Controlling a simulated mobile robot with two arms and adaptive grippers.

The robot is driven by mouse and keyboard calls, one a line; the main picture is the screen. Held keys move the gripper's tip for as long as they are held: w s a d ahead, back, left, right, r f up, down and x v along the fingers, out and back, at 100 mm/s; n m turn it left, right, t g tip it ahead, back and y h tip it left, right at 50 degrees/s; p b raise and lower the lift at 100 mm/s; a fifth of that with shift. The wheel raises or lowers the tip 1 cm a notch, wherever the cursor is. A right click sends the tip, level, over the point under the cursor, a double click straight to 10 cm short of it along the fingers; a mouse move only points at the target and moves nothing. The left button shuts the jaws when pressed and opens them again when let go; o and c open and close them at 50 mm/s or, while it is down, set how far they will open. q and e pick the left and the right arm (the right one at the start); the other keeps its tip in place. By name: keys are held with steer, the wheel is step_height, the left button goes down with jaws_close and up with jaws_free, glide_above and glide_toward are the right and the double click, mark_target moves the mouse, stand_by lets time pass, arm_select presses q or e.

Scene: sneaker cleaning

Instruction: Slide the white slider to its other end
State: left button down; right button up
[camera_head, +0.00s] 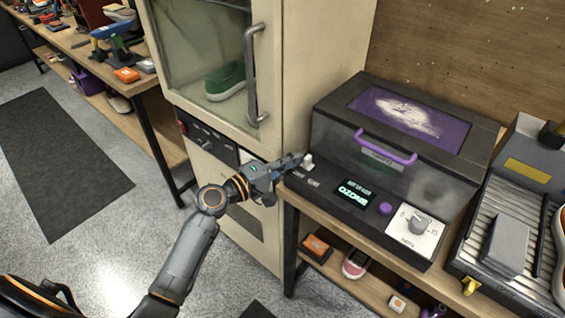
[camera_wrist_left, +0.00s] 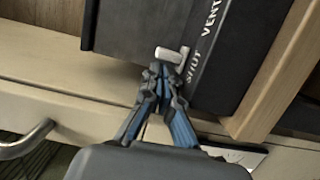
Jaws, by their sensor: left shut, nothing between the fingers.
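The white slider (camera_head: 308,159) is a small pale knob on the left side of the dark ozone box (camera_head: 345,205). In the left wrist view the slider (camera_wrist_left: 174,53) sits beside the "SHUT" lettering, with "VENT" printed farther along the dark panel. My left gripper (camera_head: 298,160) is shut and empty, with its fingertips right at the slider. In the left wrist view the gripper tips (camera_wrist_left: 160,68) are just below the slider; I cannot tell whether they touch it. My right gripper is not in view.
A cream cabinet (camera_head: 290,60) with a glass door and metal handle (camera_head: 252,75) stands close to the left of the box. A grey ribbed case (camera_head: 505,200) lies to the right.

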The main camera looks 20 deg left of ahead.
mark_target(310, 177)
arm_select(q)
steer(key=shift+d, duration=0.35)
steer(key=d, duration=0.1)
steer(key=s+d, duration=0.1)
steer(key=d+p, duration=0.1)
steer(key=d, duration=0.1)
steer(key=shift+s, duration=0.3)
steer(key=shift+s+d, duration=0.1)
steer(key=shift+d, duration=0.1)
steer(key=shift+a, duration=0.1)
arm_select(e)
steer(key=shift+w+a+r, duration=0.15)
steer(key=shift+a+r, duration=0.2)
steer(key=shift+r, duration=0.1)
arm_select(q)
steer(key=shift+f, duration=0.1)
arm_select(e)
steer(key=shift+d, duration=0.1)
